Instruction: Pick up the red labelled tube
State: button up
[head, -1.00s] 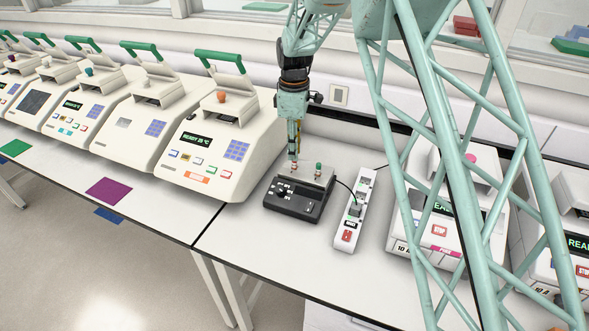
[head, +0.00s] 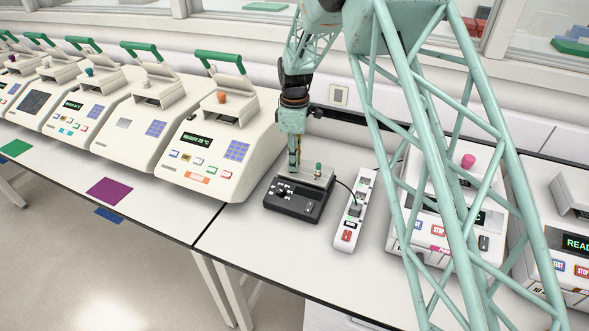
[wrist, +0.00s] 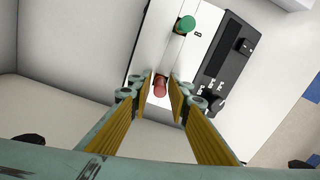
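The red tube (wrist: 160,87) stands in the metal top of a small black-fronted block device (head: 297,203). It shows in the wrist view between my fingertips; in the head view my gripper hides it. My gripper (head: 295,162) points down over the left part of the block. In the wrist view its yellow-padded fingers (wrist: 161,95) are apart, one on each side of the red tube, with a narrow gap on both sides. A green tube (head: 318,170) stands to the right on the same block; it also shows in the wrist view (wrist: 186,24).
A white power strip (head: 350,225) lies right of the block. A thermal cycler (head: 215,150) with a green-handled lid stands close on the left, several more beyond it. Another cycler (head: 415,235) stands right, behind my arm. The bench front is clear.

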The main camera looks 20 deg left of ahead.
jog(key=shift+c, duration=0.2)
dwell(0.3)
jog(key=c, duration=0.5)
jog(key=shift+r, duration=0.15)
jog(key=shift+r, duration=4.85)
